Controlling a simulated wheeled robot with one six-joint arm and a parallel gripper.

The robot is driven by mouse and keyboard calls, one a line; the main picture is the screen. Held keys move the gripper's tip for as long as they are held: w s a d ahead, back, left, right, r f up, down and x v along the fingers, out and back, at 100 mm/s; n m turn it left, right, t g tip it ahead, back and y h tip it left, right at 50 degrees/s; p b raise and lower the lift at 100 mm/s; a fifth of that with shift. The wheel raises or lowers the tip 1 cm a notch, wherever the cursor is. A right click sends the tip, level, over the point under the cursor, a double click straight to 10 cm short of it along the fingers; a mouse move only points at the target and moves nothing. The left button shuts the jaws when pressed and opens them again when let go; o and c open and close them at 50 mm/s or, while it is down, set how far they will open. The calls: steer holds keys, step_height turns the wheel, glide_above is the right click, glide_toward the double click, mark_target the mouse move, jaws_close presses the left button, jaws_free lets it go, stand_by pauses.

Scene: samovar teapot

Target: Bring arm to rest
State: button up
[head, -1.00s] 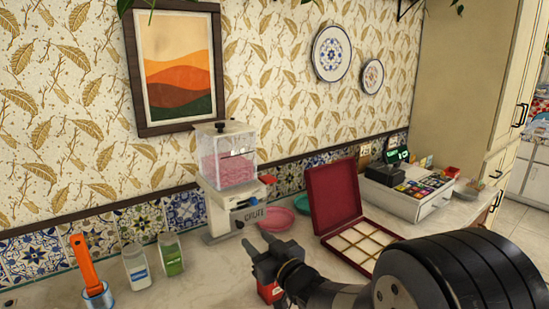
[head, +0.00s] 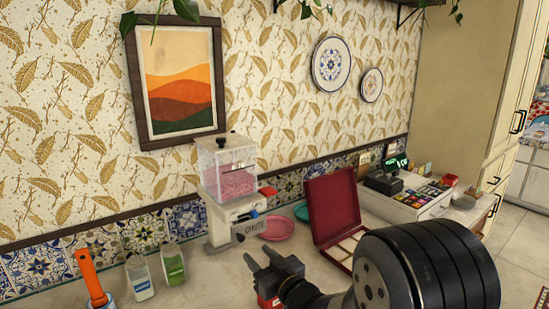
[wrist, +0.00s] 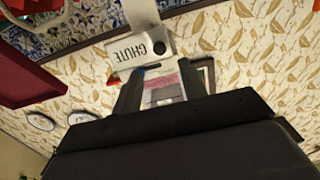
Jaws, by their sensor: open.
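In the head view my gripper (head: 259,255) is low in the middle, over the counter and in front of the dispenser. Its two dark fingers are apart and nothing shows between them. A red item with a pale label (head: 268,300) shows just below the gripper, partly hidden; I cannot tell whether they touch. In the wrist view the fingers (wrist: 158,84) point toward the white dispenser marked CHUTE (wrist: 140,45), seen upside down. My arm covers the lower right of the head view.
The dispenser (head: 226,172) stands against the wall, beside a pink dish (head: 277,229). An open red box (head: 332,205) stands right, partly behind my arm. Two bottles (head: 172,264) and an orange-handled tool (head: 87,273) are left. A cash register (head: 406,203) is farther right.

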steer(key=v, duration=1.8)
steer(key=d+m+g+h+p, duration=0.2)
steer(key=d+m+h+p, duration=0.1)
steer(key=d+h, duration=0.4)
steer(key=shift+m+g+h+p, duration=0.35)
steer(key=shift+h+p, duration=0.35)
steer(key=shift+h, duration=0.4)
steer(key=shift+s+d+f, duration=0.15)
steer(key=shift+f, duration=0.05)
steer(key=shift+s, duration=0.1)
